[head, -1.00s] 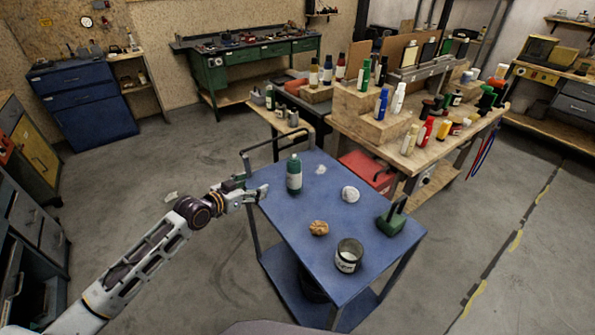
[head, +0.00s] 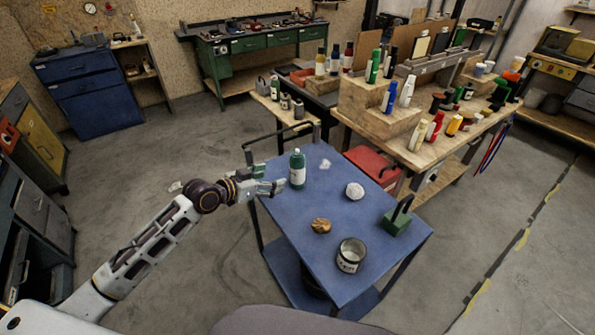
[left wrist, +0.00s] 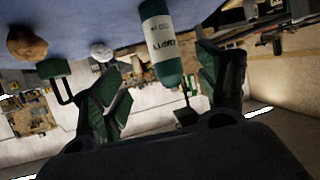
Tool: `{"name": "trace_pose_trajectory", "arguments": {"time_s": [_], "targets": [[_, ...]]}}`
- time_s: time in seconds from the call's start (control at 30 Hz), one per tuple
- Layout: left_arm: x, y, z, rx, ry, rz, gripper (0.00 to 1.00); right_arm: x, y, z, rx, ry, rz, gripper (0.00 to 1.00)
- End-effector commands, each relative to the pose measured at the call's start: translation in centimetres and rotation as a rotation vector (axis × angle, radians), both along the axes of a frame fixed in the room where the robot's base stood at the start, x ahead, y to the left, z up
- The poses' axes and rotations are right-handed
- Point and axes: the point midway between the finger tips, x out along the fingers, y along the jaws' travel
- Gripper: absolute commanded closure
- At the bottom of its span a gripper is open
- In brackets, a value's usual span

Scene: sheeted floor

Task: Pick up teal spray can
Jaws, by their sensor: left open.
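The teal spray can (head: 297,170) with a white label stands upright on the blue cart top (head: 330,235), near its far left corner. It also shows in the left wrist view (left wrist: 163,45), upside down in that picture, ahead of and between the spread fingers. My left gripper (head: 276,187) is open just left of the can, roughly level with its lower half. The left wrist view also shows the open gripper (left wrist: 165,85) with nothing held. I cannot tell whether a fingertip touches the can. My right gripper is not in view.
On the cart are a white lump (head: 354,191), a brown lump (head: 321,226), an open tin (head: 351,255) and a green block-shaped tool (head: 396,222). The cart's handle (head: 270,141) rises behind the can. A crowded wooden bench (head: 400,135) stands beyond. Floor left of the cart is clear.

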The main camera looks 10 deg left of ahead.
Motion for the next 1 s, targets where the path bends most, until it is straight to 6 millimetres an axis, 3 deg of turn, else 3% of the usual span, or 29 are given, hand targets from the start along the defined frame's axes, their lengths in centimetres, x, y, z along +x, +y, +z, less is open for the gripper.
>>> {"name": "trace_pose_trajectory", "arguments": {"time_s": [0.37,1.0], "targets": [[0.2,-0.1,0.0,0.000,-0.001,0.001,0.26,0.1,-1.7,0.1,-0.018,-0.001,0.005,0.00],[4.4,-2.8,-2.0,-0.002,-0.001,0.002,0.26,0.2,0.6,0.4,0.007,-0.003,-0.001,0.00]]}}
